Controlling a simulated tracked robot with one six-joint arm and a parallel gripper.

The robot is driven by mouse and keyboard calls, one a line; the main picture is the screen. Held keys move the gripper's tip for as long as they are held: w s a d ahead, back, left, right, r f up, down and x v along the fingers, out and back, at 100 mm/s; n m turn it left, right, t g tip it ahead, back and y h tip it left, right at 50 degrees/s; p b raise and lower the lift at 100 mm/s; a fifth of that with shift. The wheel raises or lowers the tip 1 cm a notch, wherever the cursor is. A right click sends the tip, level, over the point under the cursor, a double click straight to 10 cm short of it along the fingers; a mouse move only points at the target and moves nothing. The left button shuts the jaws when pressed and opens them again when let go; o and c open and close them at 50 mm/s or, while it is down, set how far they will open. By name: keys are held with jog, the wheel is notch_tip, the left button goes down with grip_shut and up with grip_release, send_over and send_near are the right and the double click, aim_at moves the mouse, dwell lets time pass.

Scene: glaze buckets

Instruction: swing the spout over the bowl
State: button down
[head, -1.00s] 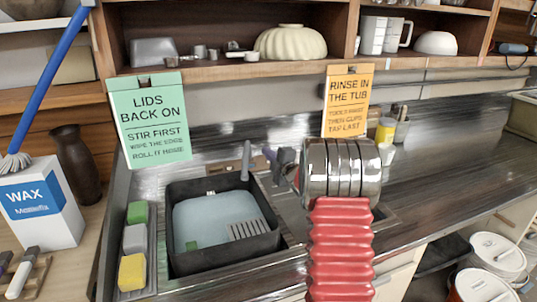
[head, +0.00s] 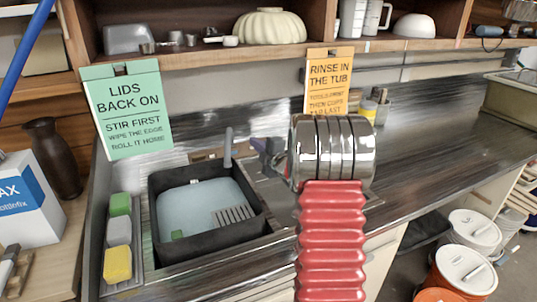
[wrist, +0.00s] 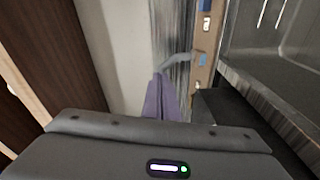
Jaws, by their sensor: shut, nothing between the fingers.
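A grey spout (head: 228,148) stands at the back edge of a black tub (head: 258,225) that holds pale bluish water. It also shows in the wrist view as a bent grey pipe (wrist: 178,60) by a wooden strip. I cannot tell whether the tub is the bowl that is meant. My gripper (head: 264,150) is to the right of the spout in the head view, partly hidden by my arm. In the wrist view its purple fingers (wrist: 160,98) are together and empty, their tips close to the spout. I cannot tell whether they touch it.
Green, grey and yellow sponges (head: 118,232) lie in a tray left of the tub. A green sign (head: 128,108) and an orange sign (head: 330,80) hang from the shelf. The steel counter (head: 430,140) is largely clear at right. Lidded buckets (head: 464,270) stand below it.

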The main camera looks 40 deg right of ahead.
jog(key=s+a, duration=0.1)
jog(key=s, duration=0.8)
jog(key=shift+s+r, duration=0.2)
jog(key=shift+s, duration=0.05)
jog(key=shift+a, duration=0.15)
